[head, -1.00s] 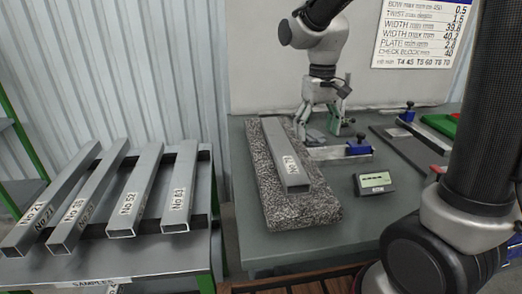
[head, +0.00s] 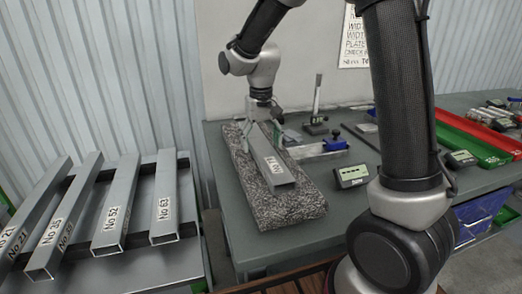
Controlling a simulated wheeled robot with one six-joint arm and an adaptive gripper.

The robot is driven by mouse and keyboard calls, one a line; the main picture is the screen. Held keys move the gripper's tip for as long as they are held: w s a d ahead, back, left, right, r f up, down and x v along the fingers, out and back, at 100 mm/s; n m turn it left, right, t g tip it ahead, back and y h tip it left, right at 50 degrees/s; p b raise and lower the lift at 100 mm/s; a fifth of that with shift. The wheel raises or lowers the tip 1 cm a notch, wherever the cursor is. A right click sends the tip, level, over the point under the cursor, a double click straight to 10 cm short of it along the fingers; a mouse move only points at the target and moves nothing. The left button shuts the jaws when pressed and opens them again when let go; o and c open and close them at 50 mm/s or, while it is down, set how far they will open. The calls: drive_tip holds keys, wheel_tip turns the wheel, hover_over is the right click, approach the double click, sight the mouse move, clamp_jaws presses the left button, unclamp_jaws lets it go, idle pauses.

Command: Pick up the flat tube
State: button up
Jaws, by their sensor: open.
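The flat tube (head: 271,165) is a grey rectangular tube with a white label. It lies lengthwise on the speckled granite block (head: 290,207) on the grey-green table. My gripper (head: 262,137) is open and points down at the far end of the flat tube. Its fingers appear on either side of the tube there; whether they touch it I cannot tell. The gripper and wrist hide the tube's far end.
A sample rack at left holds several labelled tubes (head: 117,205). Right of the granite stand a blue-ended metal fixture (head: 318,148), an upright gauge stand (head: 316,117) and a small display (head: 351,176). Red (head: 474,132) and green (head: 470,143) trays lie farther right.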

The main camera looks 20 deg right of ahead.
drive_tip(key=shift+f, duration=0.5)
drive_tip(key=shift+c, duration=0.2)
drive_tip(key=shift+r, duration=0.1)
drive_tip(key=c, duration=1.5)
